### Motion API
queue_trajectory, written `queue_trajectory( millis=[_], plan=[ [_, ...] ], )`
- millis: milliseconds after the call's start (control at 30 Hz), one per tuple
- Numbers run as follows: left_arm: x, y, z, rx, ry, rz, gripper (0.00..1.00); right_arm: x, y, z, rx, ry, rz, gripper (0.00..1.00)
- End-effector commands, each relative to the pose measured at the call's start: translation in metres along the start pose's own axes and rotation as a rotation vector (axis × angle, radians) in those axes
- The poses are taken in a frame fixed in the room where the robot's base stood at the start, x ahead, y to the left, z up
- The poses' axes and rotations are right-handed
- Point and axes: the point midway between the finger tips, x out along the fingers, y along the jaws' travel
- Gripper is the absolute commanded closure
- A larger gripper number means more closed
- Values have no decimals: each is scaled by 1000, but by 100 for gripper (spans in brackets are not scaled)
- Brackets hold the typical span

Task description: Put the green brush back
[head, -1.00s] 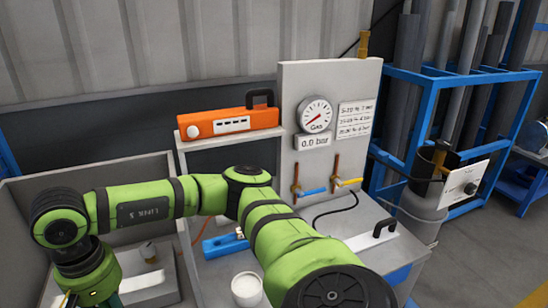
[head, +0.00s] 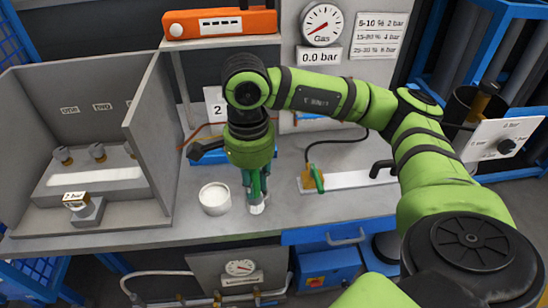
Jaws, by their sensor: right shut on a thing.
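My right gripper (head: 256,188) points down over the grey worktop, shut on a slim green thing with a pale lower end, which looks like the green brush (head: 257,208). The fingers and arm hide most of it, and I cannot tell whether its tip touches the worktop. A white round pot (head: 215,198) stands open on the worktop just left of the gripper, apart from the brush. My left gripper is not in view.
A grey booth (head: 150,150) with small fittings stands at the left. A brass valve with a green lever (head: 317,178) sits on a white strip to the right. An orange case (head: 220,23) lies on the shelf behind. The worktop's front edge is close below the pot.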

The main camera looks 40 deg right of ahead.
Motion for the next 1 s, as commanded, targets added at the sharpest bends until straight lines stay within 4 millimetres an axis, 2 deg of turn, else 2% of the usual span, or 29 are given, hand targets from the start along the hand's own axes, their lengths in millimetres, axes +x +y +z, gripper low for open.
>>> queue_trajectory(
  millis=[167,600,800,1000],
  plan=[
    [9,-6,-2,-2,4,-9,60,10,3,-18,452,-1,0,100],
    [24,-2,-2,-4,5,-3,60,24,13,-60,1539,-6,-2,100],
    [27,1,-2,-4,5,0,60,26,16,-71,1841,-8,-2,100],
    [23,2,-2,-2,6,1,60,30,9,-74,1942,-9,2,100]
  ],
)
